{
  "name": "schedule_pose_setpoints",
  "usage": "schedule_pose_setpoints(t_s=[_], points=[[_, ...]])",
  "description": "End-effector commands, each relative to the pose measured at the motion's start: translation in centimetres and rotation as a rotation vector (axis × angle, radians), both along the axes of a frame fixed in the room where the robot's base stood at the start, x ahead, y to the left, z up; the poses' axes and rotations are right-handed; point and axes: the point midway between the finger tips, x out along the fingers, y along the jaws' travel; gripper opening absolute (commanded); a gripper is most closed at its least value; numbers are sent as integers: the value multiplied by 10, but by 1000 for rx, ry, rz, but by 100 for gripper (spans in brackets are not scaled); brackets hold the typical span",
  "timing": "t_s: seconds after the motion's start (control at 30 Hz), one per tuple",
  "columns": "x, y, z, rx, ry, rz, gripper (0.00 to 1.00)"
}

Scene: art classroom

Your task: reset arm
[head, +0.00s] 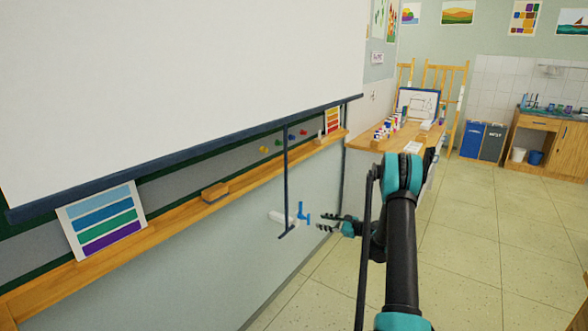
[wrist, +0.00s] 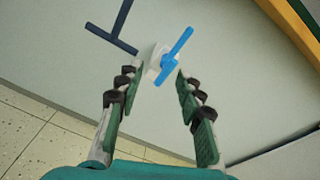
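My gripper (head: 322,222) is at the end of my teal and black arm (head: 402,240), low in front of the wall under the board ledge. In the wrist view my gripper (wrist: 155,90) is open, with its two fingers apart and nothing between them. A blue-handled tap with a white body (wrist: 176,58) shows just beyond the fingertips. In the head view the tap (head: 303,213) sticks out from the wall to the left of my gripper. I cannot tell whether a finger touches it.
A dark T-shaped pull bar (head: 286,185) hangs from the white screen (head: 170,90) beside the tap. A wooden ledge (head: 170,228) runs along the wall. A wooden table (head: 365,142) with paints stands beyond my arm. The tiled floor (head: 480,240) at right is clear.

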Motion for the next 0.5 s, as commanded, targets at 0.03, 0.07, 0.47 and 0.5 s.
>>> schedule_pose_setpoints(t_s=[0.03, 0.07, 0.47, 0.5], points=[[-7, 7, 13, -55, -16, 13, 37], [-10, 11, 18, -91, -28, 23, 37], [-87, 45, 81, -559, -190, 181, 37], [-97, 47, 86, -604, -206, 201, 37]])
